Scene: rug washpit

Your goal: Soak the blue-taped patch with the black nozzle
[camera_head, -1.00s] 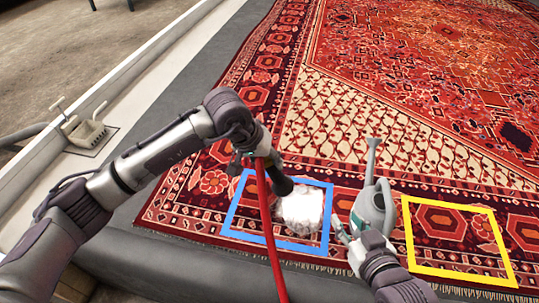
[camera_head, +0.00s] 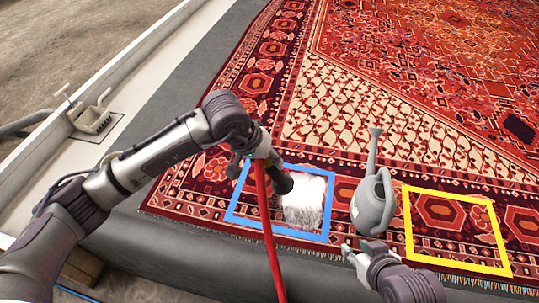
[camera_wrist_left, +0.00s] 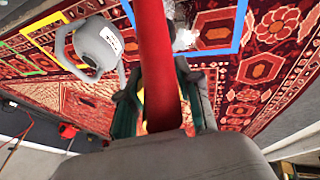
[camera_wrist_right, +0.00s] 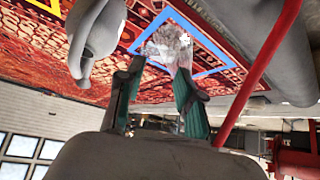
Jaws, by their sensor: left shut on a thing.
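The blue-taped patch (camera_head: 233,205) is a blue outline on the rug's near border. A white, foam- or spray-like area (camera_head: 304,203) covers its right half. My left gripper (camera_head: 255,158) is shut on a red hose (camera_head: 268,225), which also shows between its fingers in the left wrist view (camera_wrist_left: 158,75). The dark nozzle (camera_head: 281,183) is above the patch, left of the white area; its tip is hard to make out. My right gripper (camera_head: 352,252) is open and empty, right of the patch; its fingers are apart in the right wrist view (camera_wrist_right: 155,85).
A grey watering can (camera_head: 371,208) stands on the rug between the blue outline and a yellow-taped outline (camera_head: 407,230), close to my right gripper. A pale fixture (camera_head: 92,118) sits on the ledge at left. The rug's middle is clear.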

